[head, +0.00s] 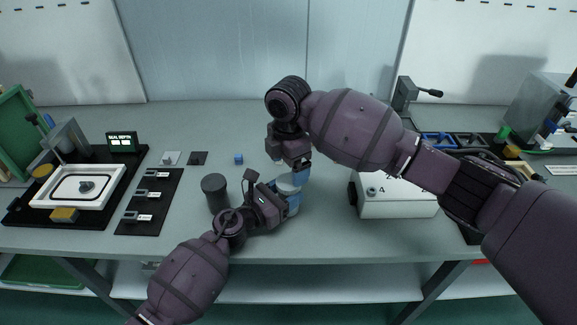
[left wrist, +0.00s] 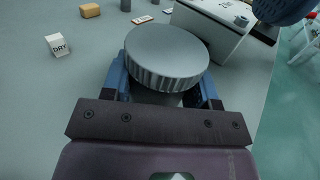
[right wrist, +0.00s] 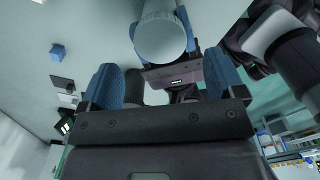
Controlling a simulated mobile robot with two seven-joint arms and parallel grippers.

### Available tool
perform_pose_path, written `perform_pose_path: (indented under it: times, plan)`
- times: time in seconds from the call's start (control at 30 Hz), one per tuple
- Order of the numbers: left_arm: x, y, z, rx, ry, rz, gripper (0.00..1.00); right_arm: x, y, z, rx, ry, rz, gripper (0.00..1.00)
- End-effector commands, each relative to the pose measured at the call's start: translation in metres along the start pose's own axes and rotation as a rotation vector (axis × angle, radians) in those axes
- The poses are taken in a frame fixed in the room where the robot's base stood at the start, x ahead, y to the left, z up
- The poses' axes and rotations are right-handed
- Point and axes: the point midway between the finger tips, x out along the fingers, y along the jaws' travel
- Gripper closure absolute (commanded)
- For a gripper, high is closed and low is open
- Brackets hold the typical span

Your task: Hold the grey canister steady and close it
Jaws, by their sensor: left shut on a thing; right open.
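The grey canister (head: 287,184) stands near the middle of the bench, partly hidden by my arms. Its round lid with a ribbed edge (left wrist: 167,50) sits on top in the left wrist view; whether it is tight I cannot tell. My left gripper (head: 291,201) is shut on the canister's body below the lid, a finger on each side. My right gripper (head: 297,171) is open, close above the lid. In the right wrist view the canister (right wrist: 162,38) shows beyond my right fingertips, not between them.
A dark grey cylinder (head: 214,192) stands left of the canister, beside my left arm. A white box marked 4 (head: 397,198) is to the right. A small blue cube (head: 238,159) lies behind. A white cube marked DRY (left wrist: 58,45) shows in the left wrist view. Black fixtures (head: 150,202) are at left.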

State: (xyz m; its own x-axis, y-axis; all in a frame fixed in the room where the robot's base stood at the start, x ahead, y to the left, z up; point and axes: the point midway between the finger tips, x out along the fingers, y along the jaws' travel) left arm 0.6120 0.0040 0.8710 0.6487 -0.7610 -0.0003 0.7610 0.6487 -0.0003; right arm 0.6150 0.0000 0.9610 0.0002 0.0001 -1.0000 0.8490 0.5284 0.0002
Motion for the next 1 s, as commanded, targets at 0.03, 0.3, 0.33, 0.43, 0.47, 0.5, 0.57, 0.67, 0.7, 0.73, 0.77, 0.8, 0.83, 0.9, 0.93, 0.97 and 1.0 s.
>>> perform_pose_path:
  times: [0.03,0.3,0.33,0.43,0.47,0.5,0.57,0.67,0.7,0.73,0.77,0.8,0.83,0.9,0.93,0.97,1.0]
  plan:
    - [0.0,0.0,0.001,0.0,-0.001,0.0,1.0,0.0,0.0,0.0,0.0,0.0,0.0,0.16]
    - [0.0,0.0,0.001,0.0,-0.002,0.0,1.0,-0.029,0.011,0.013,-0.019,-0.072,0.034,0.16]
    - [0.0,0.0,0.001,0.0,-0.002,0.0,1.0,-0.033,0.012,0.015,-0.031,-0.087,0.035,0.16]
    - [0.0,0.0,0.001,0.0,-0.002,0.0,1.0,-0.046,0.012,0.019,-0.13,-0.118,0.03,0.16]
    - [0.0,0.0,0.001,0.0,-0.001,0.0,1.0,-0.048,0.011,0.019,-0.178,-0.118,0.024,0.16]
    - [0.0,0.0,0.001,0.0,-0.001,0.0,1.0,-0.049,0.01,0.019,-0.245,-0.114,0.016,0.16]
    - [0.0,0.0,0.001,0.0,-0.001,0.0,1.0,-0.046,0.006,0.017,-0.332,-0.096,0.002,0.16]
    - [0.0,0.0,0.001,0.0,-0.001,0.0,1.0,-0.038,0.001,0.011,-0.454,-0.055,-0.014,0.16]
    - [0.0,0.0,0.001,0.0,-0.001,0.0,1.0,-0.036,0.0,0.007,-0.493,-0.037,-0.015,0.16]
    - [0.0,0.0,0.001,0.0,-0.001,0.0,1.0,-0.036,-0.001,0.005,-0.52,-0.027,-0.014,0.16]
    - [0.0,0.0,0.001,0.0,-0.001,0.0,1.0,-0.035,-0.001,0.003,-0.543,-0.016,-0.012,0.16]
    - [0.0,0.0,0.001,0.0,-0.001,0.0,1.0,-0.035,-0.001,0.002,-0.567,-0.008,-0.008,0.16]
    - [0.0,0.0,0.001,0.0,-0.001,0.0,1.0,-0.035,-0.001,0.001,-0.582,-0.004,-0.006,0.16]
    - [0.0,0.0,0.001,0.0,-0.001,0.0,1.0,-0.035,0.0,0.0,-0.608,0.002,-0.002,0.16]
    - [0.0,0.0,0.001,0.0,-0.001,0.0,1.0,-0.035,0.0,0.0,-0.614,0.001,-0.002,0.16]
    - [0.0,0.0,0.001,0.0,-0.001,0.0,1.0,-0.035,0.0,0.0,-0.619,0.001,-0.001,0.16]
    - [0.0,0.0,0.001,0.0,-0.001,0.0,1.0,-0.035,0.0,0.0,-0.623,0.001,-0.001,0.16]
